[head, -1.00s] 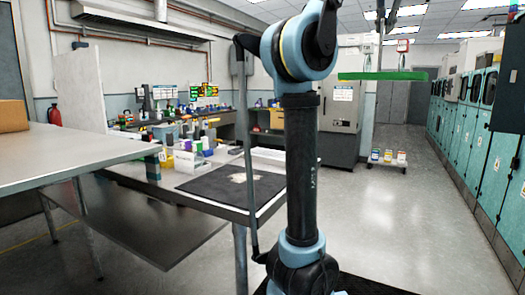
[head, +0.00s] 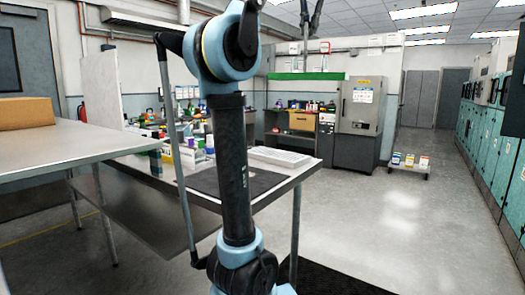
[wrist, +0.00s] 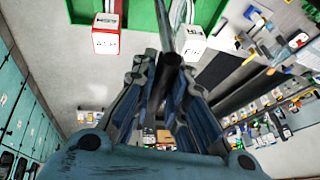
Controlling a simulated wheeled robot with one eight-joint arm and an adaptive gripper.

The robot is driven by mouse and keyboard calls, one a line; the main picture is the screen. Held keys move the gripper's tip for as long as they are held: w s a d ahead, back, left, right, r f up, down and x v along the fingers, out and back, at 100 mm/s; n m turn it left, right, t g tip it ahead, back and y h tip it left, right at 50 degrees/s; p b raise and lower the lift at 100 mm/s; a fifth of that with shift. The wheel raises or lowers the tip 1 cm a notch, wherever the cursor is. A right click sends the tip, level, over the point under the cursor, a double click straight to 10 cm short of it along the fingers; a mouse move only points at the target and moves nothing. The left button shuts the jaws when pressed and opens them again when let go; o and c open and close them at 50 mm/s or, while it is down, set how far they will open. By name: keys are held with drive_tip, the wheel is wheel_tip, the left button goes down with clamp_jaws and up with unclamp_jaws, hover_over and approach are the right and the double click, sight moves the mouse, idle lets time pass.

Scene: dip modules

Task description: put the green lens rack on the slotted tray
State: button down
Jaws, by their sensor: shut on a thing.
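The green lens rack (head: 305,76) hangs level in the air in the head view, a thin green bar seen edge-on. It also shows at the top of the wrist view (wrist: 82,12), with a red-and-white box (wrist: 106,35) and a white box (wrist: 192,42) by it. My gripper (head: 308,38) is above the rack, shut on its thin upright handle. The fingers show in the wrist view (wrist: 168,62). A white ribbed tray (head: 281,157), seemingly the slotted tray, lies on the workbench behind my arm and is apart from the rack.
A dark mat (head: 262,184) lies on the workbench, partly hidden by my arm. Several bottles and boxes crowd the bench's left part. A low cart (head: 409,168) stands on open floor at right.

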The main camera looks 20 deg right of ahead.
drive_tip(key=shift+w+a, duration=0.3)
drive_tip(key=shift+a, duration=0.1)
drive_tip(key=w+d+f+n, duration=0.1)
drive_tip(key=w+d+f, duration=0.1)
drive_tip(key=w+f, duration=1.1)
drive_tip(key=w+d+f+n, duration=0.1)
drive_tip(key=w+d+f, duration=0.1)
drive_tip(key=w+f, duration=1.1)
drive_tip(key=s+a+x, duration=0.1)
drive_tip(key=x, duration=0.6)
drive_tip(key=shift+a+f+y, duration=0.3)
drive_tip(key=shift+a+f, duration=0.05)
drive_tip(key=shift+f, duration=0.15)
drive_tip(key=shift+w+f, duration=0.1)
drive_tip(key=shift+w, duration=0.05)
drive_tip(key=c, duration=1.6)
unclamp_jaws()
